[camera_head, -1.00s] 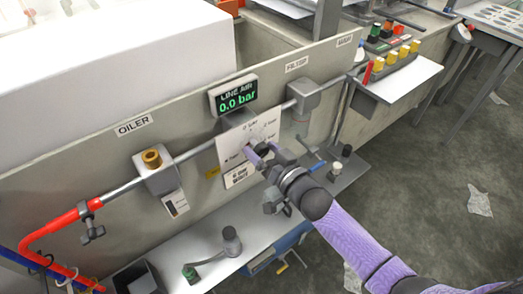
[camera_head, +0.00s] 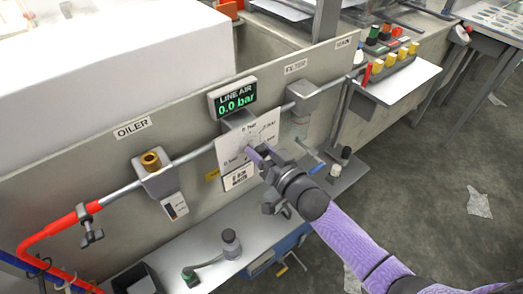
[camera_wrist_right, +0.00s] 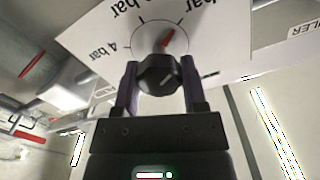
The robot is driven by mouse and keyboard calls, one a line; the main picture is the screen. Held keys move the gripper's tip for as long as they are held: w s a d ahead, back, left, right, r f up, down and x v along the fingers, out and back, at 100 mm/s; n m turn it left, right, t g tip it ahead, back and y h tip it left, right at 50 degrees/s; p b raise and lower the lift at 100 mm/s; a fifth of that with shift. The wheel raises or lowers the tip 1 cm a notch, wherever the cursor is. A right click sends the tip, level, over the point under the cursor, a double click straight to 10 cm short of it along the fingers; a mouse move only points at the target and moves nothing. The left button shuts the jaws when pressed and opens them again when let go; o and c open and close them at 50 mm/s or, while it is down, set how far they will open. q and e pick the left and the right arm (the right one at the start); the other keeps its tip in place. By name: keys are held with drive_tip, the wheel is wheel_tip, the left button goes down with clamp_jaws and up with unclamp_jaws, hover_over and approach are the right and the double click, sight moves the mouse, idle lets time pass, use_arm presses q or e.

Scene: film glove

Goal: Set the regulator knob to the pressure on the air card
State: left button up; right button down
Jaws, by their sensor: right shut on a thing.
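The regulator knob (camera_wrist_right: 158,76) is a dark faceted knob with a red pointer (camera_wrist_right: 167,37) on a white dial plate. My right gripper (camera_wrist_right: 157,85) is shut on it, one finger on each side, in the right wrist view. The dial plate (camera_head: 232,139) carries bar marks; a "4 bar" mark shows in the wrist view, where the picture is upside down. In the head view my right gripper (camera_head: 255,153) reaches the plate and hides the knob. The line air display (camera_head: 233,98) reads 0.0 bar. A small card (camera_head: 239,177) hangs below the dial; its text is too small to read surely. My left gripper is not in view.
An air pipe (camera_head: 123,192) runs along the panel, with the oiler (camera_head: 157,177) left and the filter (camera_head: 303,95) right. A shelf (camera_head: 160,245) below holds small parts. A white sheet and coloured fittings (camera_head: 390,65) stand at the upper right.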

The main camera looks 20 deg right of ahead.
drive_tip(key=n, duration=0.3)
drive_tip(key=shift+p, duration=0.35)
drive_tip(key=n, duration=0.2)
drive_tip(key=shift+n, duration=0.4)
drive_tip(key=n, duration=0.5)
drive_tip(key=shift+a+n, duration=0.15)
drive_tip(key=shift+n, duration=0.15)
drive_tip(key=shift+c, duration=0.7)
unclamp_jaws()
drive_tip(key=p+v, duration=0.2)
drive_tip(key=v, duration=0.8)
drive_tip(key=shift+p, duration=0.35)
